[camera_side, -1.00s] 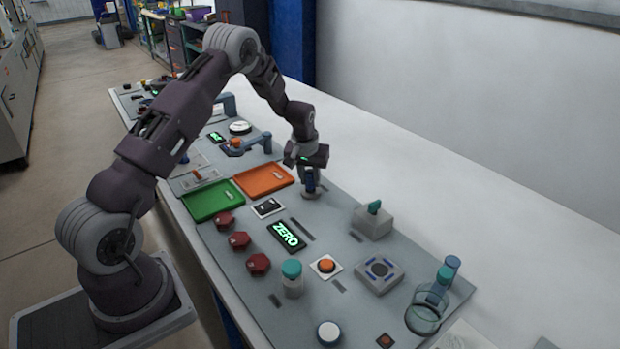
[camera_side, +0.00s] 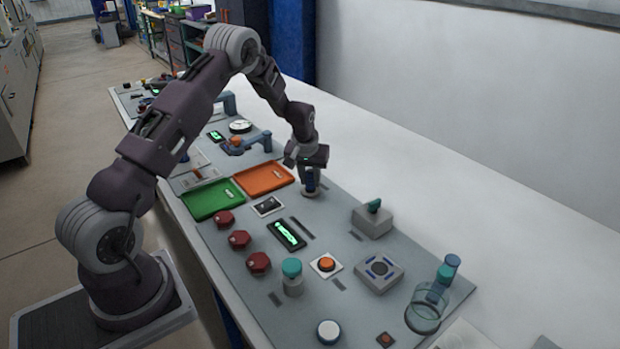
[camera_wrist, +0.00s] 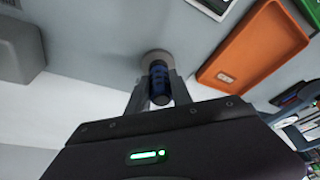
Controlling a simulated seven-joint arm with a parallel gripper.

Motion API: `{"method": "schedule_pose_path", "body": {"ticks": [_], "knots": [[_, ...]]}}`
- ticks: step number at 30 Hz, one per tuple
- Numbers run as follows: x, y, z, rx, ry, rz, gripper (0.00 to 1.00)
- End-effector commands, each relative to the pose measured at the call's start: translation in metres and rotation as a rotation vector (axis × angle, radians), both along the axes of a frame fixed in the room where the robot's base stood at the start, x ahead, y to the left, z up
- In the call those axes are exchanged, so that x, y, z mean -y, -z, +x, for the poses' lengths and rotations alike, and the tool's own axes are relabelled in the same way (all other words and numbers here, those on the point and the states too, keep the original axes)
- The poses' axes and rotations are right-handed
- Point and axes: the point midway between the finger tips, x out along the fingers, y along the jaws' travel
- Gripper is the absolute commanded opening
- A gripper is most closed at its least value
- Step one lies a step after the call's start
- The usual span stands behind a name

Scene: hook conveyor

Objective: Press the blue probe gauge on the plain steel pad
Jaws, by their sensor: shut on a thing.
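The blue probe gauge (camera_wrist: 159,82) is upright between the fingers of my gripper (camera_wrist: 158,92) in the wrist view. My gripper (camera_side: 310,179) is shut on it, and its lower end meets a round steel pad (camera_wrist: 156,56). In the side view the blue gauge (camera_side: 310,183) stands over the same round pad (camera_side: 311,194), near the right edge of the grey board. The gauge's tip is hidden, so I cannot tell how hard it presses. A display (camera_side: 287,234) shows green lit marks too small to read.
An orange tray (camera_side: 264,191) and a green tray (camera_side: 212,213) lie left of my gripper. Red knobs (camera_side: 239,240), a teal-capped jar (camera_side: 292,283) and a glass beaker (camera_side: 423,322) are nearer the front.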

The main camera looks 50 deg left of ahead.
Motion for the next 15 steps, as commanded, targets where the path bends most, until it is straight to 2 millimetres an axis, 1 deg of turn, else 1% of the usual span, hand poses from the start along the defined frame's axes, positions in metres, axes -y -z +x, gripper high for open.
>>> {"method": "schedule_pose_path", "body": {"ticks": [11, 13, 15], "knots": [[0.001, 0.002, -0.002, -0.007, -0.001, -0.003, 0.00], [0.001, 0.000, -0.002, -0.005, 0.000, -0.003, 0.00], [0.001, -0.008, -0.001, -0.005, 0.000, -0.002, 0.00]]}}
